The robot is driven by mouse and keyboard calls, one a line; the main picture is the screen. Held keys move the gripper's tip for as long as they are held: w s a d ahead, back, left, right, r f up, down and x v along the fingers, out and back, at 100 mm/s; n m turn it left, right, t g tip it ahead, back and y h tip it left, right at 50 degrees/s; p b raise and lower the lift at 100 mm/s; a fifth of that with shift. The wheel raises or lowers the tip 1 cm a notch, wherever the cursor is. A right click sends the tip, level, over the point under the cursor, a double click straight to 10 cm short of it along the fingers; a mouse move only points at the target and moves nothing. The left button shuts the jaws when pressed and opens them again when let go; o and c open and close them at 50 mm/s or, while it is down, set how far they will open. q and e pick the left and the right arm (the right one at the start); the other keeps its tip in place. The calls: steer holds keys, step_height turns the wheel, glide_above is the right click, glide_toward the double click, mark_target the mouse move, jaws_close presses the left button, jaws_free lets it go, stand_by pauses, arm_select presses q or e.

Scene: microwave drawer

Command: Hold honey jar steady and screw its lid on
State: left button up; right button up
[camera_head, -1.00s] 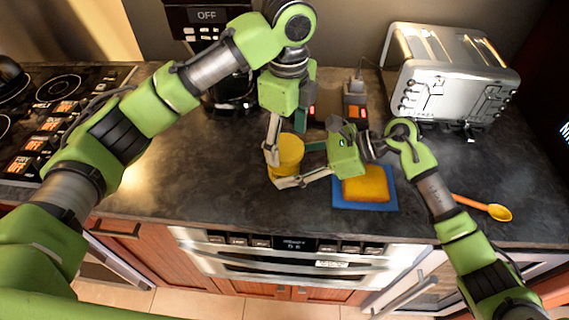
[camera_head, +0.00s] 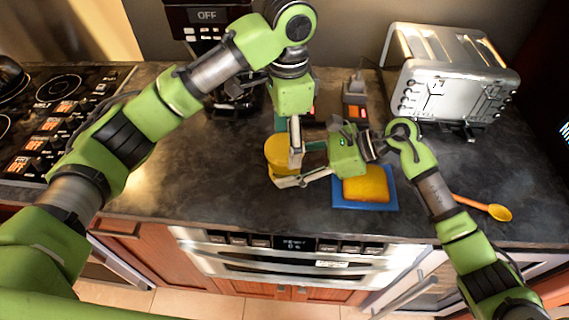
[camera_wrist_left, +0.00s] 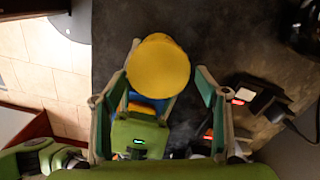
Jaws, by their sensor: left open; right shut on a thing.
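The honey jar (camera_head: 279,164) stands on the dark counter, its round yellow lid (camera_wrist_left: 158,68) on top. Lid and jar look the same yellow in the head view, so I cannot tell how tightly the lid sits. My right gripper (camera_head: 287,168) comes from the right and is shut around the jar low down. My left gripper (camera_head: 288,148) points down over the jar from above. In the left wrist view its two fingers are spread apart on either side of the lid, with a visible gap at the right finger.
A yellow sponge (camera_head: 367,184) on a blue mat (camera_head: 364,206) lies right of the jar. An orange spoon (camera_head: 483,206) lies farther right. A toaster (camera_head: 450,80) stands at back right, a coffee machine (camera_head: 207,32) behind. The stove (camera_head: 62,110) is left; the counter between it and the jar is clear.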

arm_select(q)
steer(key=n, duration=0.4)
steer(key=n, duration=0.4)
steer(key=c, duration=1.1)
steer(key=m, duration=0.4)
steer(key=shift+s+d, duration=0.15)
steer(key=m, duration=0.4)
steer(key=shift+m, duration=0.3)
steer(key=m, duration=0.5)
steer(key=shift+w+a, duration=0.2)
steer(key=m, duration=0.4)
steer(key=shift+w, duration=0.1)
steer(key=shift+c, duration=0.2)
